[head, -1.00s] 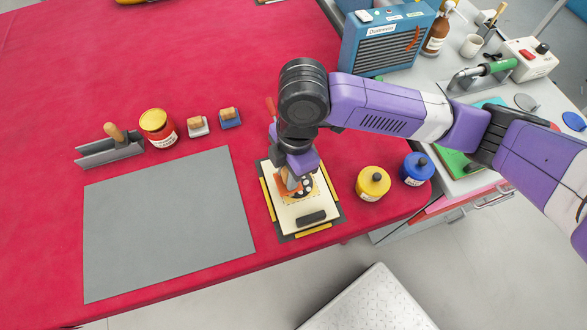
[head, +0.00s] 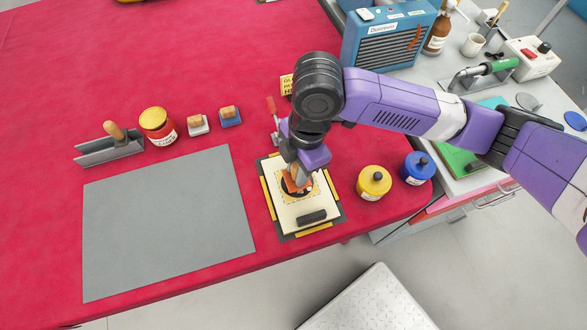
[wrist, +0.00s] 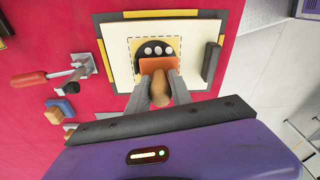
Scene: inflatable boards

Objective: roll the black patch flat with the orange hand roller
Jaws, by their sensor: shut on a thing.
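My gripper (wrist: 160,98) is shut on the wooden handle (wrist: 162,88) of the orange hand roller (wrist: 157,65). In the head view the orange roller (head: 297,184) is partly hidden under my gripper (head: 300,172). The roller is at the black patch (wrist: 154,48) and overlaps its near part in the wrist view; firm contact cannot be told. The patch is dark and rounded with several pale dots, inside a dashed outline on a cream sheet (wrist: 119,48). In the head view only part of the patch (head: 287,191) shows.
A dark block (head: 311,217) lies on the sheet's near end. Yellow (head: 374,182) and blue (head: 417,168) tins stand to the right. A grey mat (head: 165,225) lies left.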

